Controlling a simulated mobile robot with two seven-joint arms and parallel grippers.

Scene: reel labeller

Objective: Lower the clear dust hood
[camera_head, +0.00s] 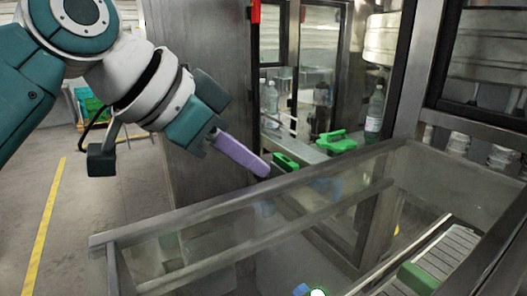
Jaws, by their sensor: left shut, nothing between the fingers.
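The clear dust hood (170,222) fills the lower right of the head view. It has see-through panels in a grey metal frame, and its top rail slants from lower left up to the right. I cannot tell how far it is tilted. My left gripper (263,172) comes in from the upper left on a teal and white arm. Its pale purple fingers with dark tips are shut and empty. The tips appear just above the middle of the hood's top rail in the picture; whether they touch it I cannot tell. My right gripper is not in view.
A steel cabinet side (205,160) stands behind my left gripper. Green parts (337,142) and a clear bottle (375,110) are beyond the hood. A slatted conveyor (445,252) with a green block (418,278) shows at lower right. Open floor with a yellow line (45,225) is at left.

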